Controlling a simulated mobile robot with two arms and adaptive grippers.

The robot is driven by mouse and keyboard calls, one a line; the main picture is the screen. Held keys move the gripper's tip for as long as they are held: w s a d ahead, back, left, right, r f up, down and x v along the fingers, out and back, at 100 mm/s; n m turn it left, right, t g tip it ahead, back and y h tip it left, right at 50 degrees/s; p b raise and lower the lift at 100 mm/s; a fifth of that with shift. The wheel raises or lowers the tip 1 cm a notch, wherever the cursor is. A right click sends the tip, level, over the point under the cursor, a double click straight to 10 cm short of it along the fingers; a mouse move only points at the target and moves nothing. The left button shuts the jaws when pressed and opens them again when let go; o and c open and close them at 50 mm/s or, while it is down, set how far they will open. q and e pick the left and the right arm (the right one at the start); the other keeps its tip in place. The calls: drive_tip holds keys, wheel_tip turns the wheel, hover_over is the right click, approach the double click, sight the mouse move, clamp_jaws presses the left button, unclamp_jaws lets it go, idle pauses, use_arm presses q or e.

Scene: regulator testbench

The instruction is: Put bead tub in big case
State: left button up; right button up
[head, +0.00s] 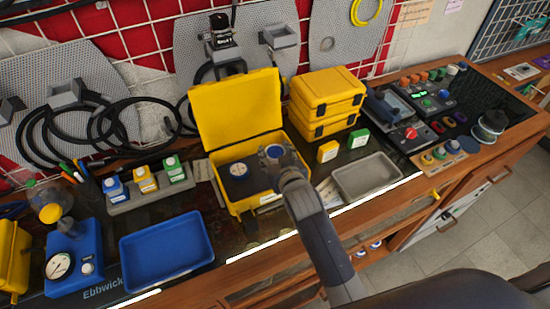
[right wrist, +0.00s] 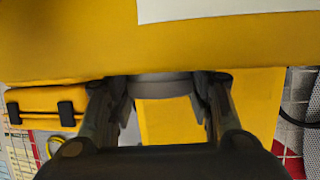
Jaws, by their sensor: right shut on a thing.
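The big case (head: 232,105) is yellow and stands open on the bench, its lid raised at the back. Its front wall (right wrist: 90,45) fills the top of the right wrist view, close to the camera. My right gripper (head: 273,157) reaches over the front wall into the right part of the case. In the right wrist view its fingers (right wrist: 160,100) are shut on a pale grey round thing, seemingly the bead tub (right wrist: 160,87). The front wall and fingers hide most of it. My left gripper is out of view.
Stacked yellow cases (head: 326,92) stand right of the big case. A grey tray (head: 367,176) lies at right, a blue tray (head: 167,250) at left. Small bottles stand in a grey rack (head: 150,200). Black hoses (head: 110,120) hang behind.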

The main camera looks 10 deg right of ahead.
drive_tip(key=shift+f, duration=0.95)
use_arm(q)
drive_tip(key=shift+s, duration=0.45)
use_arm(e)
drive_tip(key=shift+f, duration=0.1)
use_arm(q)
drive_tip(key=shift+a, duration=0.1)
use_arm(e)
drive_tip(key=shift+f, duration=0.1)
drive_tip(key=o, duration=1.1)
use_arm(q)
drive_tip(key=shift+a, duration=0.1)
